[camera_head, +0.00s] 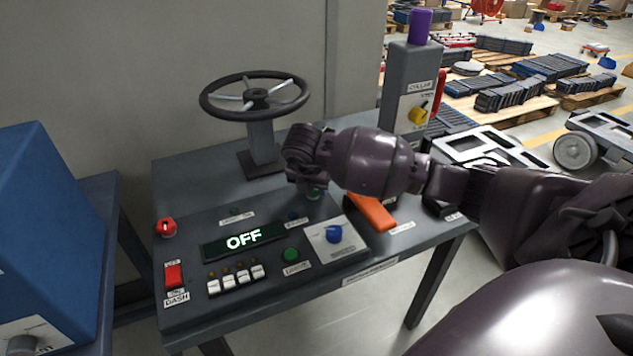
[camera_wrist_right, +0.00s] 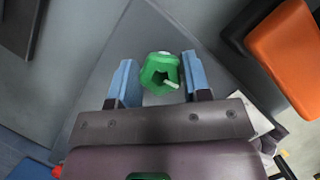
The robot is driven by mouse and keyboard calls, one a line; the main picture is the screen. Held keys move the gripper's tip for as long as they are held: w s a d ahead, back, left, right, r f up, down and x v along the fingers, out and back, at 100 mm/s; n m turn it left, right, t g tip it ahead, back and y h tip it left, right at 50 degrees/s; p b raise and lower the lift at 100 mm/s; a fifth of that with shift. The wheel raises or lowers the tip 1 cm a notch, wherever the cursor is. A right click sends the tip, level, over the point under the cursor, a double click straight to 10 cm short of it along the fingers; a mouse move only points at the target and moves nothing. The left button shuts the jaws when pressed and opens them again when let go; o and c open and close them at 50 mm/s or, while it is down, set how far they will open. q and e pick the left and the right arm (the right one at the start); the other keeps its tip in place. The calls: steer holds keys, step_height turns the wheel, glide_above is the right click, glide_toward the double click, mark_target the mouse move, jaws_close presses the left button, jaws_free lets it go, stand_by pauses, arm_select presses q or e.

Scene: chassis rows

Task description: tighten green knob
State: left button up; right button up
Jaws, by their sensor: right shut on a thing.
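The green knob (camera_wrist_right: 158,68) shows in the right wrist view between the two blue fingers of my right gripper (camera_wrist_right: 157,80), with a pale pointer on its face. My right gripper is shut on it. In the head view my right gripper (camera_head: 308,182) reaches down over the back right of the console panel, and only a bit of the green knob (camera_head: 313,194) shows below it. How far the knob is turned is hard to tell. My left gripper is not in view.
The console (camera_head: 190,270) carries an OFF display (camera_head: 243,240), a blue knob (camera_head: 334,234), a green button (camera_head: 291,255), and a red switch (camera_head: 174,274). A steering wheel (camera_head: 253,97) stands behind. An orange lever (camera_head: 372,211) lies close right of my gripper. A column with a yellow knob (camera_head: 418,115) stands at the back right.

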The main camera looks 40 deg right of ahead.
steer(key=shift+w+r+m+g+p, duration=0.1)
steer(key=shift+r+m+g+p, duration=0.25)
steer(key=shift+m, duration=0.55)
steer(key=shift+f+h, duration=0.1)
steer(key=shift+h, duration=0.2)
steer(key=o, duration=0.9)
steer(key=shift+o, duration=0.2)
steer(key=shift+f, duration=0.1)
